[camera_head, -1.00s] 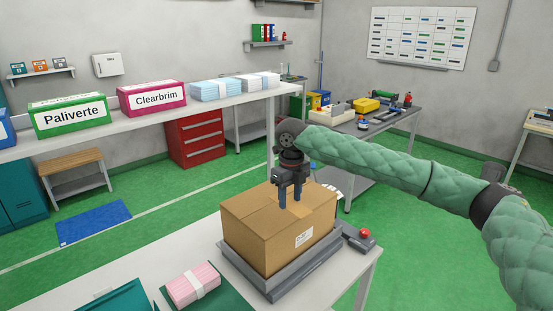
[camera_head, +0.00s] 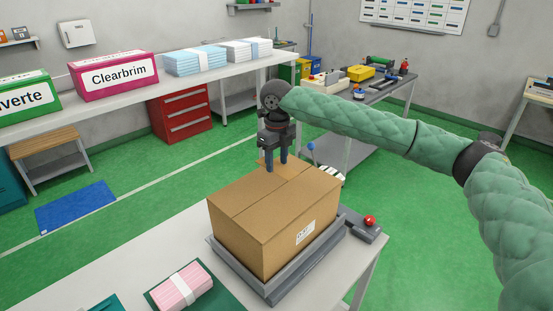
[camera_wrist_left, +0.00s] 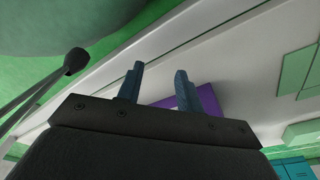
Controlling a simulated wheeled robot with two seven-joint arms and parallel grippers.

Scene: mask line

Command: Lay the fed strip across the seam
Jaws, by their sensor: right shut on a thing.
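A closed brown cardboard box (camera_head: 245,240) sits on a grey platform (camera_head: 279,290) on the light table. Its seam (camera_head: 264,195) runs across the top from the near left edge toward the far right. My right gripper (camera_head: 277,168) points down above the far edge of the box top. It is shut on a small tan strip (camera_head: 263,163), mostly hidden by the fingers. I cannot tell whether the strip touches the box. In the left wrist view my left gripper (camera_wrist_left: 158,85) has its two blue fingers apart, with nothing visible between them.
Behind the box is a device with a blue-knobbed lever (camera_head: 311,146). A red button (camera_head: 370,220) is at the box's right. A pink bundle (camera_head: 183,287) lies at the front left. A purple thing (camera_wrist_left: 208,100) lies beyond my left fingers.

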